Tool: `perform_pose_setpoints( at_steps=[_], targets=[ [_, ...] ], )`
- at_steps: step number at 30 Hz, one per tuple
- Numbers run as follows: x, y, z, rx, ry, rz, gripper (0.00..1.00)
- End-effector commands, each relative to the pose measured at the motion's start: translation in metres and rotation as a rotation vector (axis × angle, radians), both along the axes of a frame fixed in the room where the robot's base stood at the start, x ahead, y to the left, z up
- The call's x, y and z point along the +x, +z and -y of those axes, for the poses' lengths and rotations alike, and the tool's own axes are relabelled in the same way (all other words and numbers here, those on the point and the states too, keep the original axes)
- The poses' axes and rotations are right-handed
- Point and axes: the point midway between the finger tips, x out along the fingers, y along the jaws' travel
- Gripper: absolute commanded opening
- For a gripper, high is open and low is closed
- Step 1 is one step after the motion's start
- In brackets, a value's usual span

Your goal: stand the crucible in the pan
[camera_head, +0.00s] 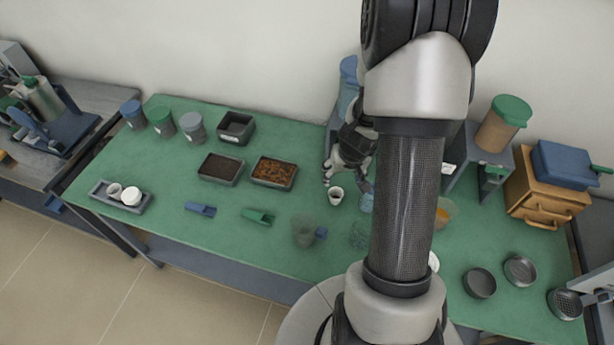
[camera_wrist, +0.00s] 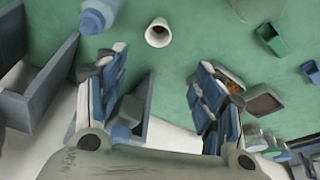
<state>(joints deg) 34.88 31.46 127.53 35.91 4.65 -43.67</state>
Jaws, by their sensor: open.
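A small white crucible (camera_head: 336,195) stands on the green bench top just in front of my gripper (camera_head: 345,181). In the wrist view the crucible (camera_wrist: 158,33) is apart from the fingers, a little beyond and between the tips. My gripper (camera_wrist: 161,62) is open and empty. A shallow dark round pan (camera_head: 479,283) sits at the front right of the bench, and a similar grey round dish (camera_head: 520,269) is beside it. I cannot tell which one the task means. Neither is seen in the wrist view.
A translucent jug (camera_head: 305,232) and a green scoop (camera_head: 258,216) lie left of centre. Filled dark trays (camera_head: 221,168) stand behind. A wooden box (camera_head: 535,190) is at right. My arm hides part of the bench.

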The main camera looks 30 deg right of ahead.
Motion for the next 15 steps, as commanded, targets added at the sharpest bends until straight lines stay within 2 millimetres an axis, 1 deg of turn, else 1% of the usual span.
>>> perform_pose_setpoints(
  at_steps=[2, 5, 9, 15],
  targets=[
    [-0.002, -0.009, 0.004, -0.001, -0.009, -0.007, 0.62],
    [0.002, -0.025, 0.007, -0.003, -0.008, -0.007, 0.62],
    [0.009, -0.056, 0.01, -0.002, -0.009, -0.008, 0.62],
    [0.021, -0.097, 0.016, -0.002, -0.008, -0.008, 0.62]
  ],
)
